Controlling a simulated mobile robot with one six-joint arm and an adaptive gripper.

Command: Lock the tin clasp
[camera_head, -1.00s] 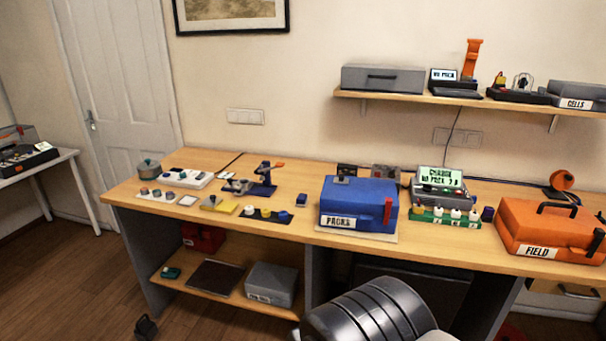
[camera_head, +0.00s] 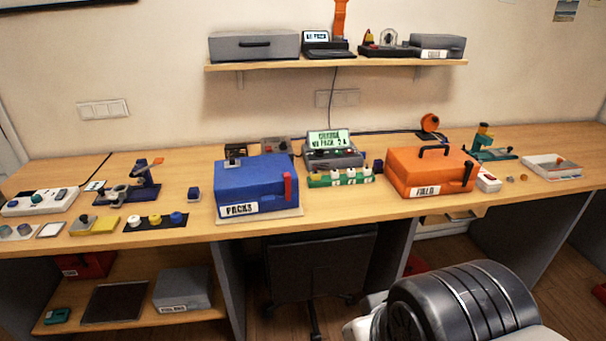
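A blue box labelled PACKS (camera_head: 245,185) stands shut on the workbench, left of the middle. A red clasp-like lever (camera_head: 288,188) stands upright at its right front corner. An orange case labelled FIELD (camera_head: 415,176) stands shut to its right, with a black handle on top and a dark clasp (camera_head: 468,174) at its right end. A grey box with a partly legible label (camera_head: 438,47) sits on the wall shelf. I cannot tell from here whether any clasp is locked. My gripper is not in view; only a dark, rounded part of my arm shows at the lower right.
A charger with a lit screen (camera_head: 332,150) and a green strip with white knobs (camera_head: 341,178) stand between the two cases. Small parts crowd the bench's left end. A white tray (camera_head: 553,167) lies at the right. A dark chair (camera_head: 320,265) stands under the bench.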

